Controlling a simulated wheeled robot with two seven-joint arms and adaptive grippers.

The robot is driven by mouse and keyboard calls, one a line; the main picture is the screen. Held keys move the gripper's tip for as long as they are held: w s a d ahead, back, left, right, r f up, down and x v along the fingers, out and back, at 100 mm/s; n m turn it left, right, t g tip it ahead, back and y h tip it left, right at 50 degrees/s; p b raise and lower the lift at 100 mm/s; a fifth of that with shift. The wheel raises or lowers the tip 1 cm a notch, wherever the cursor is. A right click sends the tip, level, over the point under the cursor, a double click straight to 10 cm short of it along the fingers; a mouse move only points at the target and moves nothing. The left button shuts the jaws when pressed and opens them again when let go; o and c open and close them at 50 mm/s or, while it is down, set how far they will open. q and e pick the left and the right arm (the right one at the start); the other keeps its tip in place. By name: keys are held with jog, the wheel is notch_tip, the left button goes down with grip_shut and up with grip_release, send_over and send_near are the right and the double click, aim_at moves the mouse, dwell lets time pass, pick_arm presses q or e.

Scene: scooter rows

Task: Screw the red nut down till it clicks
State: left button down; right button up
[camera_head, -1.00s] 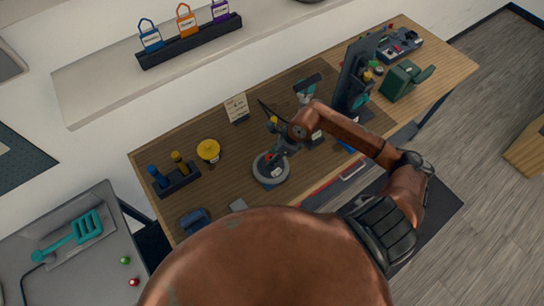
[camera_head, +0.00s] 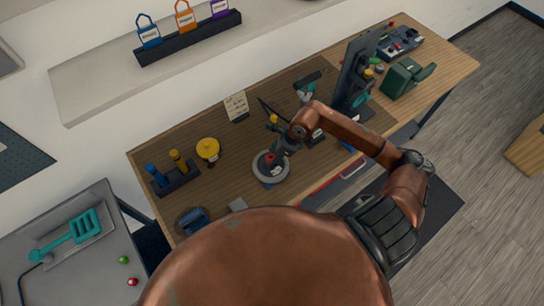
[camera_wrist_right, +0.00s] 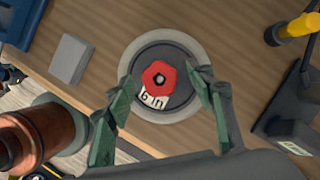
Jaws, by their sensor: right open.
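The red nut (camera_wrist_right: 159,77) is a faceted piece with a hole in its middle, where a grey stud end shows. It sits at the centre of a round grey base (camera_wrist_right: 137,54) with a pale rim and a white label. In the head view the base (camera_head: 284,177) stands on the bench and the nut is mostly hidden by my right gripper (camera_head: 275,155). In the right wrist view my right gripper (camera_wrist_right: 160,76) is open, its green fingers on either side of the nut with gaps. Height above the nut is hard to tell. My left gripper is out of view.
A small grey block (camera_wrist_right: 71,59) lies beside the base. A yellow round piece (camera_head: 208,149) and a dark rack (camera_head: 178,180) stand to the left. A tall dark stand (camera_head: 357,75) and a green box (camera_head: 401,80) are to the right. A card (camera_head: 236,105) stands behind.

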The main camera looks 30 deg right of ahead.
jog(key=v, duration=1.2)
dwell(0.3)
